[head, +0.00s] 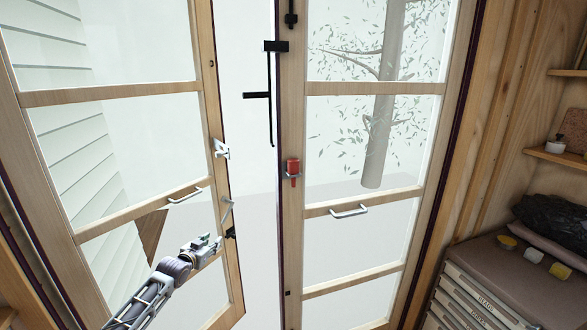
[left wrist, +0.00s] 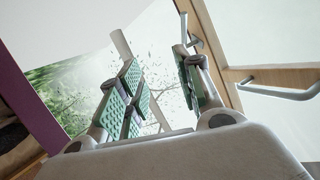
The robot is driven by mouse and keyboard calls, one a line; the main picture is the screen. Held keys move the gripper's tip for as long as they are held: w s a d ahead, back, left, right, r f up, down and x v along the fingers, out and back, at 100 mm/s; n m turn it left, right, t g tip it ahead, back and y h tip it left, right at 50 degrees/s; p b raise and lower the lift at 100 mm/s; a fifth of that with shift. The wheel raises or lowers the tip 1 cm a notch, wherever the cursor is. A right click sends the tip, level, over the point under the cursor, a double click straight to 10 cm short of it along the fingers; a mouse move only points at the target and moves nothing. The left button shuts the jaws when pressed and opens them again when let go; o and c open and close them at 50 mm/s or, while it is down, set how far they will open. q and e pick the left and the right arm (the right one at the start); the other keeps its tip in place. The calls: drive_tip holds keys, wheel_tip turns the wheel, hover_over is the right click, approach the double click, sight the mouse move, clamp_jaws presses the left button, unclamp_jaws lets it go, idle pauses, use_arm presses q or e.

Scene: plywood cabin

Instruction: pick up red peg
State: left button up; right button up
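The red peg (head: 293,167) stands upright in a small metal bracket (head: 291,176) on the left stile of the right-hand glazed door. Its lower tip shows below the bracket. My left gripper (head: 213,241) is to the left of the peg and lower in the picture, in front of the left-hand door, and apart from the peg. In the left wrist view my left gripper (left wrist: 163,85) has its green-padded fingers spread with nothing between them. I cannot make out the peg in that view. My right gripper is not in view.
The left door (head: 133,94) stands ajar, with a handle (head: 185,194) and metal fittings (head: 220,149) near my arm. The right door has a handle (head: 349,211) and a black latch rod (head: 270,100) beside it. A drawer cabinet (head: 490,297) stands at right.

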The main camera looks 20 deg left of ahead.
use_arm(q)
drive_tip(key=d+r+m+t+h, duration=0.15)
drive_tip(key=d+r, duration=0.35)
drive_tip(key=r, duration=0.6)
drive_tip(key=d+r+t+h, duration=0.1)
drive_tip(key=d+r+h, duration=0.35)
drive_tip(key=r, duration=0.75)
drive_tip(key=s+d+r+m+h, duration=0.1)
drive_tip(key=s+d+r, duration=0.3)
drive_tip(key=d, duration=0.3)
drive_tip(key=s+d+r+m+h, duration=0.1)
drive_tip(key=s+d+r+h, duration=0.1)
drive_tip(key=s+d+r, duration=0.3)
drive_tip(key=d+r+g, duration=0.1)
drive_tip(key=d+r, duration=0.1)
drive_tip(key=d, duration=0.1)
drive_tip(key=shift+s+m+p, duration=0.15)
drive_tip(key=shift+m+p, duration=0.2)
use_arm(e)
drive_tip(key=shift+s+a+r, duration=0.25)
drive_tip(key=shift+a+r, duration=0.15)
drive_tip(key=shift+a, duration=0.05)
use_arm(q)
drive_tip(key=p, duration=0.2)
approach(289, 165)
drive_tip(key=shift+x, duration=2.05)
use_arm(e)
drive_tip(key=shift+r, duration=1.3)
